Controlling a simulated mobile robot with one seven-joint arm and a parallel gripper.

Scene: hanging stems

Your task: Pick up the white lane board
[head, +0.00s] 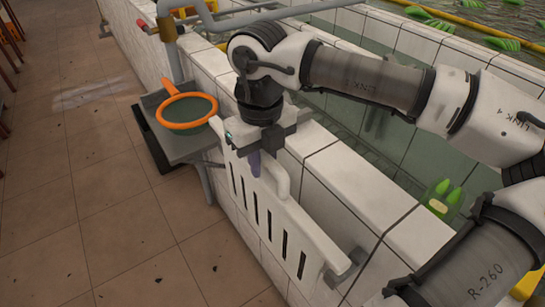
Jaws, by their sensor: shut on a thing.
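The white lane board (266,218) is a long white panel with a row of dark slots and a raised handle (280,182) on its top edge. It stands on edge along the outer face of the tiled wall, slanting down to the right in the head view. My gripper (261,160) comes down from above and is shut on the board near its handle. The fingertips are partly hidden by the gripper body and the board. I cannot tell whether the board's lower edge hangs free.
The white tiled wall (360,195) borders a water tank with green banana bunches (440,22). A grey tray (165,98) holds an orange-rimmed hoop (186,110) left of the board. A grey bracket (347,266) sits by the board's right end. The brown tiled floor (85,200) is largely clear.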

